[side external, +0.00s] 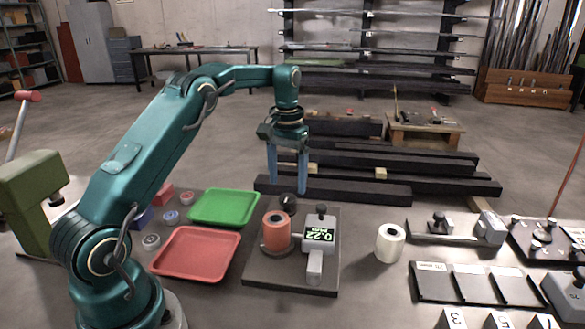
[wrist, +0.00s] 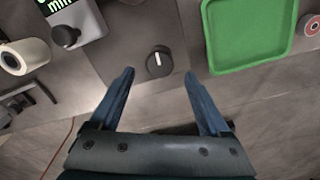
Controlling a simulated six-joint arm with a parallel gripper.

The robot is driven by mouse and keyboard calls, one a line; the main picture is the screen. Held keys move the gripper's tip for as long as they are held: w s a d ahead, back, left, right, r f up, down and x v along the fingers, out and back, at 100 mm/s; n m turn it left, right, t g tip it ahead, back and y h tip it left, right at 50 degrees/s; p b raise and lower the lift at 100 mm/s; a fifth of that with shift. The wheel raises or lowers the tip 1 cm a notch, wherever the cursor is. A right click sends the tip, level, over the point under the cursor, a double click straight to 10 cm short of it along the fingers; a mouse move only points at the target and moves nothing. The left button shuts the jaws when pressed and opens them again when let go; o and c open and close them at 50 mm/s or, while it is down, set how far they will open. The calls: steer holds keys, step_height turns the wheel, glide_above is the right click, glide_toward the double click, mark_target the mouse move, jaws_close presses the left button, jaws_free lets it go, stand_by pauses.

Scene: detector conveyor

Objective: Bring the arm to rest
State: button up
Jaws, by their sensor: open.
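My gripper (side external: 287,188) hangs down from the teal arm, with its two blue fingers apart and nothing between them. In the side external view it is above the back edge of the dark detector plate (side external: 262,285), near a black knob (side external: 288,199). In the wrist view the open fingers (wrist: 158,75) frame the bench edge, and the black knob (wrist: 159,62) with a white mark shows between and beyond their tips. Whether a fingertip touches anything is hard to tell.
An orange roll (side external: 276,232) and a meter reading 0.22 (side external: 319,236) stand on the plate. A green tray (side external: 224,208) and a red tray (side external: 196,254) lie to the left, both empty. A white roll (side external: 390,243) stands to the right. Dark beams (side external: 400,184) lie behind the bench.

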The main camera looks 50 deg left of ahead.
steer(key=shift+r, duration=0.65)
steer(key=shift+d, duration=0.15)
steer(key=s+d+r+m+t, duration=0.1)
steer(key=s+d+r+t, duration=0.1)
steer(key=s+d+r, duration=0.4)
steer(key=s+d+r+m+t, duration=0.1)
steer(key=d+r+m+t, duration=0.1)
steer(key=d+r, duration=0.45)
steer(key=s+d+f, duration=0.1)
steer(key=s+f, duration=0.2)
steer(key=s, duration=0.3)
steer(key=s+d+f+m+t, duration=0.1)
steer(key=s+d+f, duration=0.1)
steer(key=s, duration=0.5)
steer(key=shift+s+d+f+t, duration=0.3)
steer(key=shift+f, duration=0.45)
